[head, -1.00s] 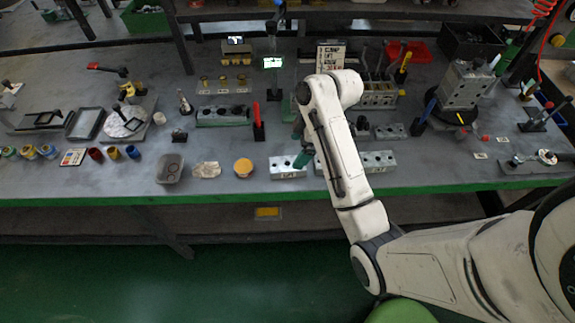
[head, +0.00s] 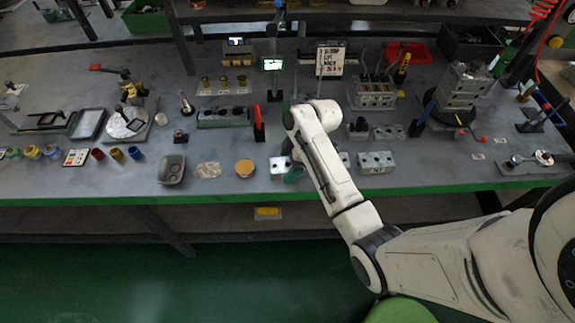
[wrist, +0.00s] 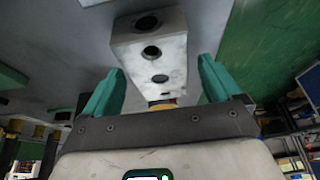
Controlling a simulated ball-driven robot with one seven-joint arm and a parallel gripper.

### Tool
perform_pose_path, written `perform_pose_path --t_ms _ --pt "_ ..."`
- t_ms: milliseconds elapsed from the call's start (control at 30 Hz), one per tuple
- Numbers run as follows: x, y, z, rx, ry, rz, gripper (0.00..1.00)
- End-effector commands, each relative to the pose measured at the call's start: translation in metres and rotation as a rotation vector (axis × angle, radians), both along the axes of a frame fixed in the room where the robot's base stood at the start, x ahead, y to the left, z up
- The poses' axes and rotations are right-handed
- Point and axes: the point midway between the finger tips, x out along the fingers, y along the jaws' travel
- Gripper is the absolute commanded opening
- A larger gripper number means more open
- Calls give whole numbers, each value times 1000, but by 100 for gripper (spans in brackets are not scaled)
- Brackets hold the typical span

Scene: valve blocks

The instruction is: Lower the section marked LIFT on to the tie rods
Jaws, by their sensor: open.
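My gripper has green fingers and shows in the wrist view (wrist: 160,90), open. A pale grey block with several round holes (wrist: 150,52) lies ahead of and between the fingertips, with gaps on both sides. In the head view, my arm hides most of the gripper. A green finger (head: 293,174) shows beside the left front block (head: 278,168). Another block (head: 375,162) lies to the right; the arm partly covers one between. I cannot read a LIFT mark on any block. A valve assembly (head: 375,92) with upright rods or levers stands behind; I cannot tell which are tie rods.
A lettered card (head: 331,60) stands at the back. A red-handled tool (head: 258,122) stands upright near a long grey block (head: 224,116). A tray (head: 171,169) and an orange-topped round pot (head: 245,168) lie left of the front blocks. The green bench edge (head: 230,197) is close.

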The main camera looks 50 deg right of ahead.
Motion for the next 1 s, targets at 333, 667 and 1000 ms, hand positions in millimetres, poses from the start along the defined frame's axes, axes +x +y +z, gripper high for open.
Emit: perform_pose_path --t_ms 333,667,1000 --pt "3 2 -8 -1 -1 0 92" --pt "3 2 -8 -1 -1 0 60" --pt "3 2 -8 -1 -1 0 27"
